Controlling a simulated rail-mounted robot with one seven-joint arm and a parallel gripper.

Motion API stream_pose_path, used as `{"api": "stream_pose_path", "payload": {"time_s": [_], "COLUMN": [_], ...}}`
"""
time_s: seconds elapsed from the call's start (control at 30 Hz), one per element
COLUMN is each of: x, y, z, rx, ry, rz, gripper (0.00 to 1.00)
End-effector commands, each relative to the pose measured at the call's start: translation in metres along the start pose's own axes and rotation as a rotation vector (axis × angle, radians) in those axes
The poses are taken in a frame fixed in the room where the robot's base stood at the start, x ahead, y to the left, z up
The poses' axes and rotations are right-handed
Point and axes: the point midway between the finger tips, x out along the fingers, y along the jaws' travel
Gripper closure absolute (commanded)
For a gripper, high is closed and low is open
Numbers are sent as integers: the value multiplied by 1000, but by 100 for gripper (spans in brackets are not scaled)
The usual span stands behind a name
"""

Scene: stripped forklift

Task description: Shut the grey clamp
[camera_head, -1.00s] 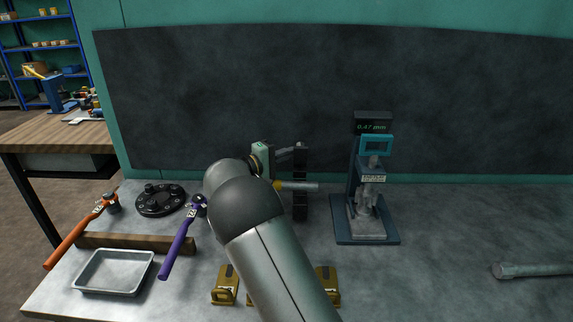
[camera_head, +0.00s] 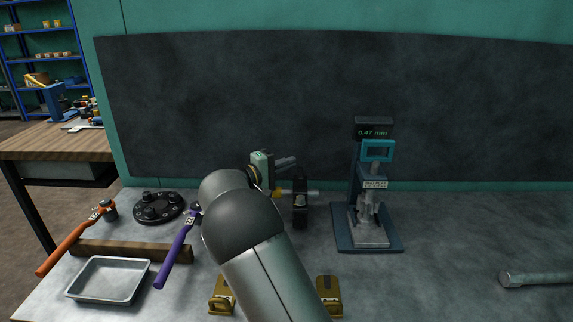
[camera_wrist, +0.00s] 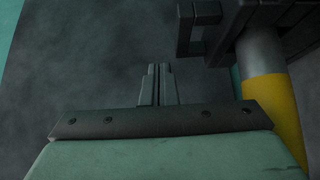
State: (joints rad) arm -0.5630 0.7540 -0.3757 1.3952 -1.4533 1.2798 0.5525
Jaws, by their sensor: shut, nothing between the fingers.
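The grey clamp (camera_head: 300,208) is a dark upright block near the back of the bench. A grey tube with a yellow band (camera_head: 279,194) lies level at the clamp, and dark clamp parts now cross in front of the tube. My gripper (camera_head: 288,161) is pale green with grey fingers, above and just left of the clamp. In the wrist view its fingers (camera_wrist: 157,86) are shut and empty. Dark clamp parts (camera_wrist: 203,22) and the yellow band (camera_wrist: 272,105) show at right, apart from the fingertips. My arm hides the area left of the clamp; its latch cannot be made out.
A gauge stand (camera_head: 368,222) reading 0.47 mm stands right of the clamp. Purple (camera_head: 177,250) and orange (camera_head: 68,245) wrenches, a metal tray (camera_head: 108,279) and a black disc (camera_head: 158,207) lie left. Brass fixtures (camera_head: 329,295) sit in front. The right bench is mostly clear.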

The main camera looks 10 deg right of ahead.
Motion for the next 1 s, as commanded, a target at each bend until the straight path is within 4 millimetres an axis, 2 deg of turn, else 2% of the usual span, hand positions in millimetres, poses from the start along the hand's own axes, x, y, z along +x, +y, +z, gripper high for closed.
{"api": "stream_pose_path", "payload": {"time_s": [0.13,0.23,0.7,0.83,1.0], "x": [-8,-23,-134,-156,-171], "y": [0,0,0,0,0], "z": [-1,-1,-1,0,0], "rx": [0,0,1,0,-1], "ry": [2,3,5,3,0], "rz": [0,0,-1,0,-2], "gripper": [100,100,100,100,100]}}
